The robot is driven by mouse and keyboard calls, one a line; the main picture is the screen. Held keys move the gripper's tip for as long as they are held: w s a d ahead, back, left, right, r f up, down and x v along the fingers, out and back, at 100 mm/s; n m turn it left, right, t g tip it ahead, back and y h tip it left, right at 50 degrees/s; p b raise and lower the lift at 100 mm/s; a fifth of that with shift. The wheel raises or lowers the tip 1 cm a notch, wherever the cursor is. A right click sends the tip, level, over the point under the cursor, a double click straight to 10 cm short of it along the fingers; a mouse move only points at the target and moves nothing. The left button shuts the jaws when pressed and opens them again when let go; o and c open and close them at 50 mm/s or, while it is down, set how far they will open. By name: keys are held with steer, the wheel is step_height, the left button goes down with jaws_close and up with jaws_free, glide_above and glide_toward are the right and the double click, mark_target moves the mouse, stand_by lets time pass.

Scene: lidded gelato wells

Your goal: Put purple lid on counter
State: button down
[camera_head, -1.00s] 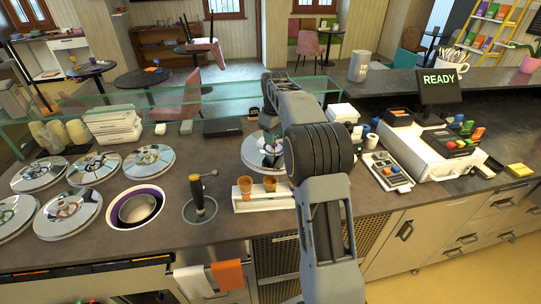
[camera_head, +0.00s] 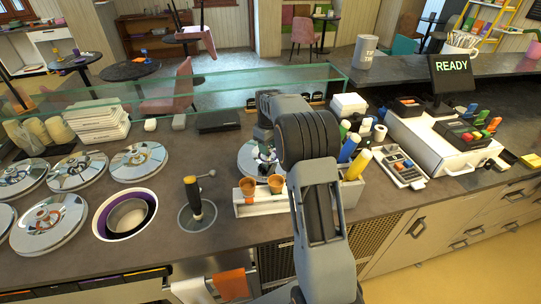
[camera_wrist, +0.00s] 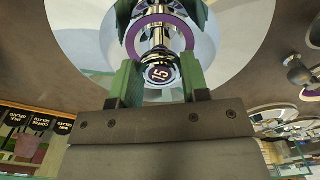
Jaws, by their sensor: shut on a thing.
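The lid (camera_wrist: 222,28) is a shiny metal disc with a purple ring around its central post. In the head view the lid (camera_head: 246,158) is partly hidden by my arm. It is over the counter (camera_head: 165,200), behind a holder with cups; I cannot tell whether it touches the surface. An open well (camera_head: 100,226) with a purple inner wall is at the left front.
Several silver lids (camera_head: 80,172) cover the wells at left. A white cup holder (camera_head: 240,206) and a scoop stand (camera_head: 198,218) are in front of the held lid. Bottles (camera_head: 352,160) and a tray (camera_head: 400,172) stand to the right. A glass guard (camera_head: 190,98) runs behind.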

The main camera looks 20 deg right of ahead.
steer(key=shift+f+p, duration=0.4)
steer(key=shift+f, duration=1.75)
steer(key=shift+f, duration=0.15)
steer(key=c, duration=0.6)
jaws_free()
step_height(320, 180, up, 11)
steer(key=shift+r+b, duration=0.1)
steer(key=shift+b, duration=0.65)
steer(key=s+a+r+m+t, duration=0.1)
steer(key=s+a+r, duration=0.15)
steer(key=s, duration=0.45)
steer(key=s+a+r+m+t, duration=0.1)
steer(key=s+a+r, duration=0.1)
steer(key=s+a, duration=0.3)
steer(key=s+a+r+m+t, duration=0.1)
steer(key=s+a+r, duration=0.1)
steer(key=s, duration=0.6)
steer(key=s+f, duration=0.1)
steer(key=s, duration=0.1)
steer(key=s+a+f+m+t, duration=0.1)
steer(key=s, duration=0.2)
steer(key=s+a+f+m, duration=0.1)
steer(key=s+f, duration=0.1)
steer(key=s, duration=0.1)
steer(key=shift+t, duration=0.4)
